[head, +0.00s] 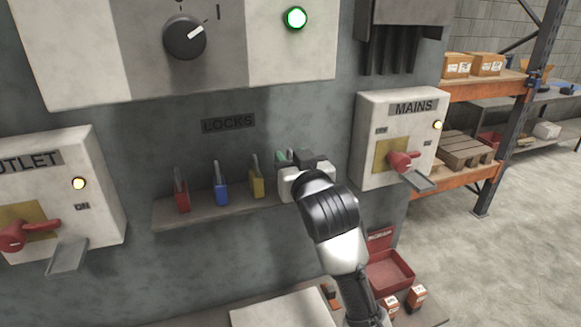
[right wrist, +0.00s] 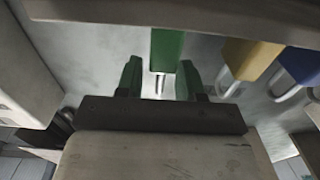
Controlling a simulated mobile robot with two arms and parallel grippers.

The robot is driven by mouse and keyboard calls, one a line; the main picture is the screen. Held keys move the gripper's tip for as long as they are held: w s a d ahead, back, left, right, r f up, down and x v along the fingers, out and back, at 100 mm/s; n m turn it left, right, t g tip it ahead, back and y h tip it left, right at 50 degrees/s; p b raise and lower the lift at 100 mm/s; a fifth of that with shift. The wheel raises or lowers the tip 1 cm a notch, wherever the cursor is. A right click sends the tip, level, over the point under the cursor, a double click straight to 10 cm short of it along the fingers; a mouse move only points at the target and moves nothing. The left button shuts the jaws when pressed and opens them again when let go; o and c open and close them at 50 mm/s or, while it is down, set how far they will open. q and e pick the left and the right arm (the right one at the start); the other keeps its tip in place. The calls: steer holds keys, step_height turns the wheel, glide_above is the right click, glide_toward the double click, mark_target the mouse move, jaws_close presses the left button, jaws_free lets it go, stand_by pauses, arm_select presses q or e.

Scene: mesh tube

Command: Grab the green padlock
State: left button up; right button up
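The green padlock (right wrist: 167,50) shows in the right wrist view, with its metal shackle pointing down the picture. My right gripper (right wrist: 159,80) is open, its two green-faced fingers apart on either side of the shackle, with gaps showing between. In the head view my right gripper (head: 296,158) is at the right end of the lock shelf and hides most or all of the padlock. I cannot tell whether the small green patch there is padlock or finger. My left gripper is not in view.
Yellow (head: 257,183), blue (head: 221,190) and red (head: 181,195) padlocks stand upright on the shelf (head: 200,213), left of my gripper. The MAINS box (head: 365,150) with its red switch is close on the right. The OUTLET box (head: 100,190) is at the left.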

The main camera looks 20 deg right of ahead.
steer(key=shift+w, duration=0.5)
steer(key=shift+c, duration=0.3)
steer(key=shift+s, duration=0.1)
jaws_close()
